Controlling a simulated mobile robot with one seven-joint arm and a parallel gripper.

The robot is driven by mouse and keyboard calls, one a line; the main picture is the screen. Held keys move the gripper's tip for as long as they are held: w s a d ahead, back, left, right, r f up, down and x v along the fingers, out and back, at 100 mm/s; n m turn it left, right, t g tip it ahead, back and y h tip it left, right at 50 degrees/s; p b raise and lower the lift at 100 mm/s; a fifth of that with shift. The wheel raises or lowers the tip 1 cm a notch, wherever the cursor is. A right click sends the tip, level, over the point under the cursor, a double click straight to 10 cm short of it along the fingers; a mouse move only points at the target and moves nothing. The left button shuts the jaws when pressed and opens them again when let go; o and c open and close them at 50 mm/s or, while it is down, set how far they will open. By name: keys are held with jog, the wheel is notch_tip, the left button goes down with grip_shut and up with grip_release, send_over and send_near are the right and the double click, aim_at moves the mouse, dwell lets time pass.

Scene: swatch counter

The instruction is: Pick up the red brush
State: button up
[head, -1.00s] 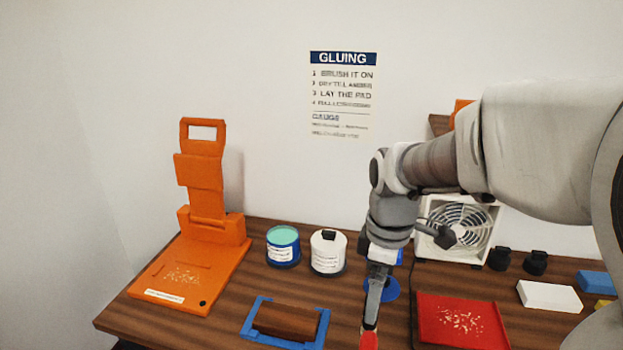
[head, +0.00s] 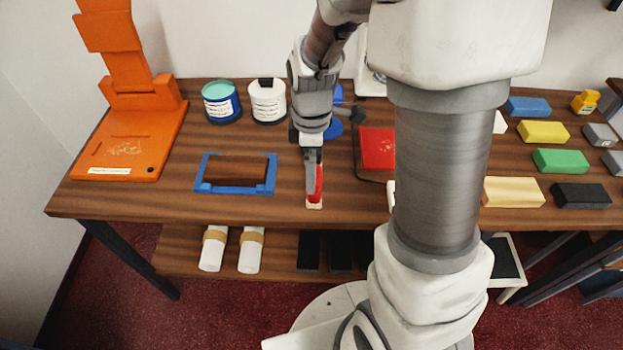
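The red brush (head: 319,188) lies near the front edge of the wooden counter. It has a red body and a pale end toward the front edge. My gripper (head: 312,182) points down at the brush, its finger overlapping the brush's left side in the head view. I see the gripper edge-on, so the gap between its fingers is hidden. I cannot tell whether it touches the brush. Part of the brush is hidden behind the finger.
Teal-topped (head: 221,102) and white (head: 268,101) tubs stand behind. A red pad (head: 379,149) lies right. An orange stand (head: 125,150) is far left. My arm hides part of the counter.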

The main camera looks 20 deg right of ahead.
jog(key=f, duration=0.5)
jog(key=shift+d+f+b, duration=0.15)
jog(key=shift+d+b, duration=0.15)
jog(key=shift+d, duration=0.05)
jog(key=c, duration=1.2)
